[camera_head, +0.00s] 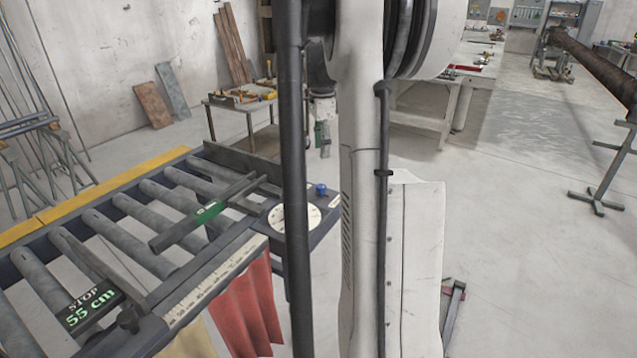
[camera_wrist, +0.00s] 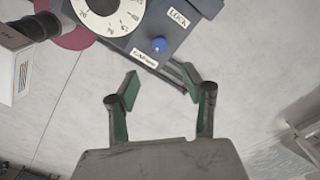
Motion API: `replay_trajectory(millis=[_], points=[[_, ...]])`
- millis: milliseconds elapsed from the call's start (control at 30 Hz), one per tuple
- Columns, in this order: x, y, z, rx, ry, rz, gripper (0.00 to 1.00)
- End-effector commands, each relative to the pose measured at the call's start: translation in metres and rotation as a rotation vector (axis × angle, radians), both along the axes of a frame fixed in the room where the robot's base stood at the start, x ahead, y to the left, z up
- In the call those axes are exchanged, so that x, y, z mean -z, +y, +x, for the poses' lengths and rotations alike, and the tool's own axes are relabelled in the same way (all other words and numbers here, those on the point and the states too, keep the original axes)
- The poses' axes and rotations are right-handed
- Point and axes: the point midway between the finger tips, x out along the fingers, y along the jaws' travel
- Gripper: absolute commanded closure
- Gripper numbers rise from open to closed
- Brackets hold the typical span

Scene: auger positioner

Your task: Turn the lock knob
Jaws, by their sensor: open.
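The lock knob (camera_wrist: 158,44) is a small blue knob on the dark plate of the positioner in the wrist view. A label reading LOCK (camera_wrist: 178,18) lies above it, and another white label (camera_wrist: 145,58) lies below it. The blue knob also shows in the head view (camera_head: 321,189), beside the white round dial (camera_head: 294,217). My gripper (camera_wrist: 160,88) is open and empty, its two green-padded fingers apart. In the wrist picture the knob lies beyond the fingertips, between their lines, with no contact visible.
The dial (camera_wrist: 108,12) sits left of the knob in the wrist view. The roller table (camera_head: 140,220) has a green-marked bar across it and a STOP 55 cm display (camera_head: 90,306). A red cloth (camera_head: 240,310) hangs at its front. Open floor lies right.

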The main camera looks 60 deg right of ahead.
Motion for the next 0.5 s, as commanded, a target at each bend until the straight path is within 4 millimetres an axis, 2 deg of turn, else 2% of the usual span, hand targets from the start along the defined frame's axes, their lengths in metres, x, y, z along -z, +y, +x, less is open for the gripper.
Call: replay_trajectory(millis=[500], points=[[0.088, 0.001, 0.001, -0.004, -0.001, -0.001, 0.56]])
